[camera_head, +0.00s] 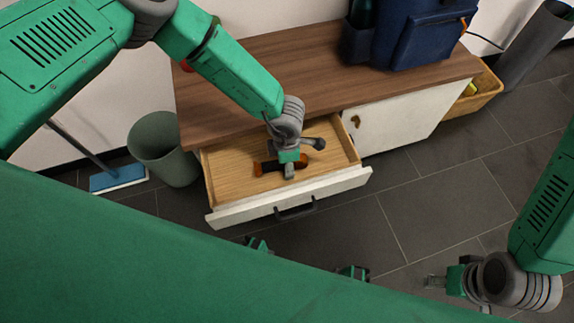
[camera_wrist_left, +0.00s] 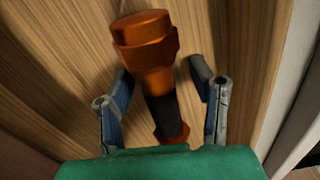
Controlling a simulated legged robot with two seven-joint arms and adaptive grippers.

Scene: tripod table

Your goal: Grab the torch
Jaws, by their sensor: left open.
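The torch is orange with a dark grip and lies in the open drawer. In the head view its orange end (camera_head: 262,167) shows beside my left gripper (camera_head: 289,171), which hides its middle. In the left wrist view the torch (camera_wrist_left: 150,55) lies lengthwise, with its dark grip between the two fingers of my left gripper (camera_wrist_left: 162,88). These fingers are open, one on each side, with gaps to the torch. My right gripper (camera_head: 438,283) hangs low at the right, over the floor and away from the drawer. Its finger spread is unclear.
The pulled-out drawer (camera_head: 226,176) has a white front with a dark handle, below a brown cabinet top (camera_head: 270,62). A grey bin (camera_head: 163,150) stands left of it. A blue backpack (camera_head: 425,35) stands on top. A wooden crate (camera_head: 484,95) is at the right.

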